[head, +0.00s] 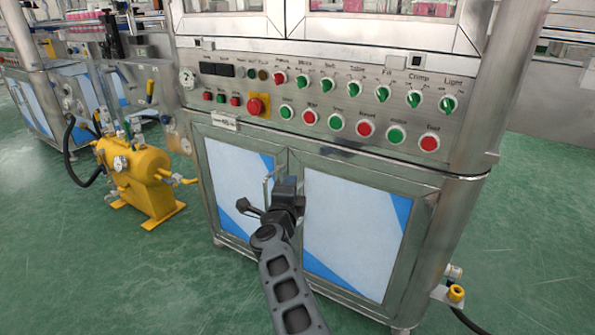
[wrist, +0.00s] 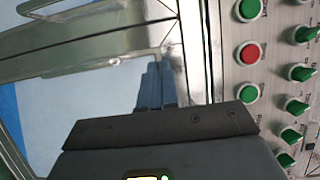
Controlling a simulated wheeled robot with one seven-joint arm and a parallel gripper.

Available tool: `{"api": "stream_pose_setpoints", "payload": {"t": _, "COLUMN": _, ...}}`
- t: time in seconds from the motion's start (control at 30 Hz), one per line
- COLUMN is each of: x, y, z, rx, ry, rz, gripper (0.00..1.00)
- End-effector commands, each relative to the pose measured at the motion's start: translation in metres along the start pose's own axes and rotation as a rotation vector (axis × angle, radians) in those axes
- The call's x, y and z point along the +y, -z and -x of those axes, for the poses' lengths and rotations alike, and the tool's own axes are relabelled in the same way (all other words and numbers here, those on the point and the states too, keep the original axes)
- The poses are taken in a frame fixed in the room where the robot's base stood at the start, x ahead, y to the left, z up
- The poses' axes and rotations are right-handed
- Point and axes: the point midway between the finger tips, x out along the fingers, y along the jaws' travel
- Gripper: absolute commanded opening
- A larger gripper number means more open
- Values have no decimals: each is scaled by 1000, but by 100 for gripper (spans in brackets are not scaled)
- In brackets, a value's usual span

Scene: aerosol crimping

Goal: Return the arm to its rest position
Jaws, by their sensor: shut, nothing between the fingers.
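My gripper (head: 287,183) is in front of the steel machine cabinet (head: 293,157), near the seam between its two lower doors and below the control panel. In the wrist view my gripper (wrist: 157,75) shows its two fingers together, pointing at the cabinet front, with nothing between them. My arm reaches up from the bottom middle of the head view. A thin door handle (head: 268,188) shows just left of my gripper; whether they touch cannot be told.
The control panel (head: 330,107) carries several green and red buttons and green switches. A yellow tank (head: 137,172) stands on the green floor to the left. A yellow-capped fitting (head: 456,293) sticks out low at the right. Open floor (head: 540,220) lies at the right.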

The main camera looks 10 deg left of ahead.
Motion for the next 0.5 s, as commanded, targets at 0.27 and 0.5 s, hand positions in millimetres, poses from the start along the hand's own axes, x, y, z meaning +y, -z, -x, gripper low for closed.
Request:
{"api": "stream_pose_setpoints", "payload": {"t": 0.27, "x": -2, "y": -18, "z": 44, "rx": -1, "ry": -1, "rz": 0, "gripper": 0}}
{"api": "stream_pose_setpoints", "payload": {"t": 0.5, "x": 5, "y": -15, "z": 59, "rx": 4, "ry": 2, "rz": 15, "gripper": 0}}
